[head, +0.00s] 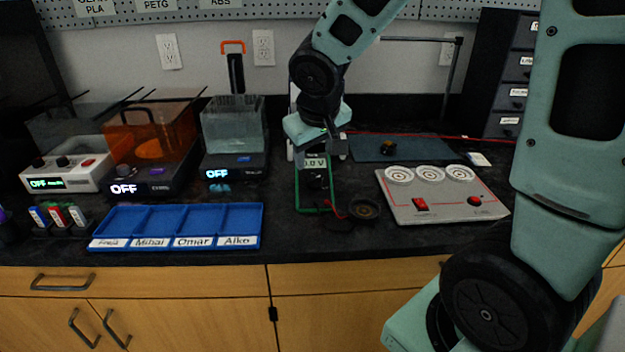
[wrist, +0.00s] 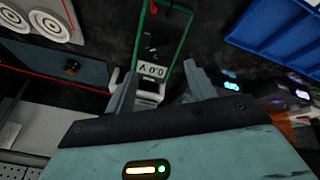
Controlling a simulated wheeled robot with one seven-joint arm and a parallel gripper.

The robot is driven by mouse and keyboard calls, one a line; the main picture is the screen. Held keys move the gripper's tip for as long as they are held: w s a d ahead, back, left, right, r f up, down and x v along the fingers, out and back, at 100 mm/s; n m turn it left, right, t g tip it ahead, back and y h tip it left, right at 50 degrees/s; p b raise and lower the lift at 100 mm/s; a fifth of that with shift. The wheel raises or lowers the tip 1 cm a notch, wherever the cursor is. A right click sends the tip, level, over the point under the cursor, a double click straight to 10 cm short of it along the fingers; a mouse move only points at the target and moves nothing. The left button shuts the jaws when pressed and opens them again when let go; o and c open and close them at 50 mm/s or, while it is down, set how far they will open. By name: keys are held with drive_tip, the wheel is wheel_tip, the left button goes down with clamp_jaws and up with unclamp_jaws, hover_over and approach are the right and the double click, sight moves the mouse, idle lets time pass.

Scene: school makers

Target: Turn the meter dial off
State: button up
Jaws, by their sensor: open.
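The meter (head: 314,163) stands on the dark bench below my gripper in the head view, its display reading 0.0 V. In the wrist view the meter (wrist: 151,87) lies between and beyond my fingertips. A green outline (head: 298,190) runs from it toward the bench front. A dark round shape below the display may be the dial, but its pointer setting cannot be read. My gripper (wrist: 158,80) is open, with its two fingers apart and nothing between them. In the head view my wrist covers the top of the meter, and contact cannot be told.
A grey panel (head: 410,211) with white discs and a red switch lies to the right. A blue labelled tray (head: 180,222) lies front left, with devices reading OFF behind it. A round dark piece (head: 364,210) and red lead lie near the meter. A blue-grey mat (head: 425,150) lies behind.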

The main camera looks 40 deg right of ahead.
sight(314, 177)
drive_tip(key=b+x, duration=0.2)
drive_tip(key=x, duration=0.6)
drive_tip(key=shift+w+d+f, duration=0.15)
drive_tip(key=shift+f, duration=0.1)
drive_tip(key=c, duration=1)
